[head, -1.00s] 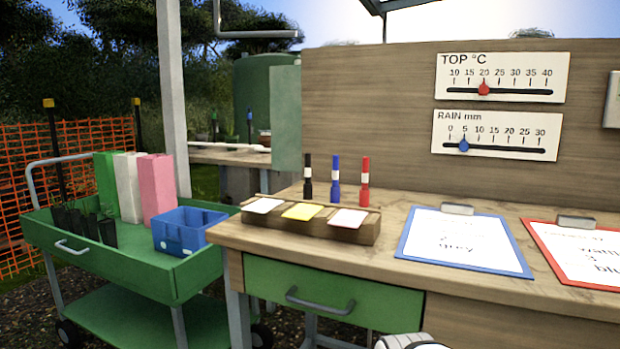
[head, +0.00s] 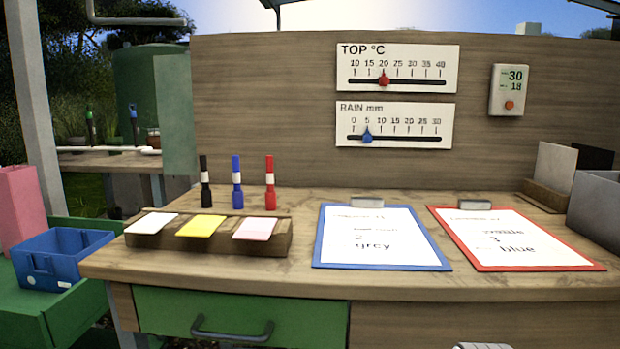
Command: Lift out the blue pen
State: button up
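The blue pen (head: 237,190) stands upright at the back of a wooden block holder (head: 205,240) on the bench, in the head view. It is between a black pen (head: 205,190) on its left and a red pen (head: 270,190) on its right. The pens' lower ends are partly hidden or close behind the holder, so I cannot tell how deep they sit. Only a small pale part of my arm shows at the bottom edge; my gripper's fingers are not in view.
A blue-edged clipboard (head: 318,260) and a red-edged clipboard (head: 598,267) lie right of the holder. Grey bins stand at the far right. A green cart with a blue basket (head: 60,262) is at left. A wooden panel (head: 260,100) with gauges rises behind the bench (head: 400,287).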

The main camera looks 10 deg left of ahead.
aim_at(236, 176)
jog(key=z, duration=0.2)
jog(key=k, duration=1.2)
jog(key=u, duration=0.9)
jog(key=i, duration=0.7)
jog(key=z, duration=0.05)
